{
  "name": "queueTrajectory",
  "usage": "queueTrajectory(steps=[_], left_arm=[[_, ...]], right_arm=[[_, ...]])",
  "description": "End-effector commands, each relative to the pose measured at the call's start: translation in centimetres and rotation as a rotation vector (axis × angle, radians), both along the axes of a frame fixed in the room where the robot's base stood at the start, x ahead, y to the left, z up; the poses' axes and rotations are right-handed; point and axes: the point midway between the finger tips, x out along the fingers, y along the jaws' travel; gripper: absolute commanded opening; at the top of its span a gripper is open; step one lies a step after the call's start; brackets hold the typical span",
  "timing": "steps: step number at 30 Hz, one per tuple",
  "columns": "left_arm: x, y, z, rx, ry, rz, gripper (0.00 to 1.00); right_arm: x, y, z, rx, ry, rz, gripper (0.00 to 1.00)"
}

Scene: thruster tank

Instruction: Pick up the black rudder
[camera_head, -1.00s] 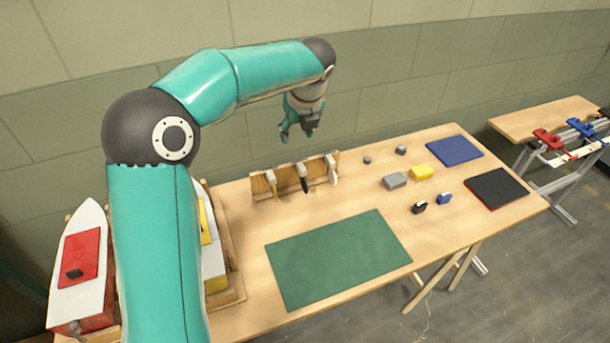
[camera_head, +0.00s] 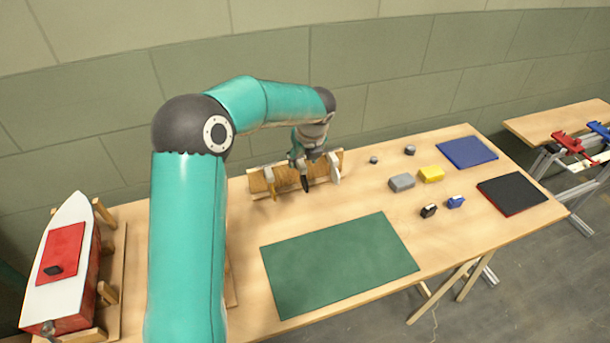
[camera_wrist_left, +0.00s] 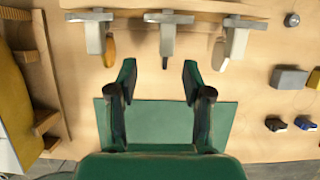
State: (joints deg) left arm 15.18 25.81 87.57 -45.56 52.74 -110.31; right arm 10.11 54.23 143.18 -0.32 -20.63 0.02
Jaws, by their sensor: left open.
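The black rudder (camera_head: 305,183) hangs in the middle of a wooden rack (camera_head: 262,181) at the table's back edge, between an orange rudder (camera_head: 271,190) and a white rudder (camera_head: 335,175). In the left wrist view the black rudder (camera_wrist_left: 165,62) is seen nearly end on, below its grey head. My left gripper (camera_head: 306,158) is over the rack, close to the black rudder. In the left wrist view its two fingers (camera_wrist_left: 158,72) are apart, with the rudder in line with the gap. It is empty; contact cannot be told. My right gripper is not in view.
A green mat (camera_head: 340,262) lies in front of the rack. Grey (camera_head: 402,182) and yellow (camera_head: 431,174) blocks, small clips, a blue pad (camera_head: 467,152) and a black pad (camera_head: 512,193) lie to the right. A red-and-white boat (camera_head: 75,250) stands in a cradle at left.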

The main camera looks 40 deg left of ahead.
Motion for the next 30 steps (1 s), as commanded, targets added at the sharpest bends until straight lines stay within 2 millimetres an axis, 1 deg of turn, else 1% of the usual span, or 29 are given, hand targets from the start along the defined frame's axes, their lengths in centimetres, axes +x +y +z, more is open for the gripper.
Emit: queueTrajectory(steps=[3, 8, 10, 14, 18, 21, 27, 28, 30], left_arm=[[0.2, 0.4, -1.1, 0.000, 0.000, 0.000, 0.50], [0.5, 0.8, -1.7, 0.001, -0.001, 0.001, 0.50], [0.8, 1.0, -2.3, 0.000, 0.000, 0.001, 0.50], [1.6, 1.7, -3.8, -0.002, 0.001, 0.002, 0.50], [2.0, 2.3, -5.5, 0.000, 0.001, 0.000, 0.50], [2.0, 2.5, -5.9, 0.000, 0.000, 0.001, 0.50], [2.1, 2.5, -6.0, 0.000, -0.002, 0.001, 0.50], [2.1, 2.5, -6.0, 0.000, -0.002, 0.001, 0.47], [2.1, 2.5, -6.0, 0.000, -0.002, 0.001, 0.35]], right_arm=[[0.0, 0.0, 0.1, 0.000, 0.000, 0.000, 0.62], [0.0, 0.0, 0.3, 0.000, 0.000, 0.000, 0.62], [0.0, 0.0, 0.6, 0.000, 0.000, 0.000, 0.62], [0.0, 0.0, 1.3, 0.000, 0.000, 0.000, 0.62], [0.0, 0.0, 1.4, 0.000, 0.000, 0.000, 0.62], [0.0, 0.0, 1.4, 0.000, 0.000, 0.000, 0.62], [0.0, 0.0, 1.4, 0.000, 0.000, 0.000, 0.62], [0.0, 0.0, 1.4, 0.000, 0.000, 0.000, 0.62], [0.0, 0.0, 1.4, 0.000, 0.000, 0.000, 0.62]])
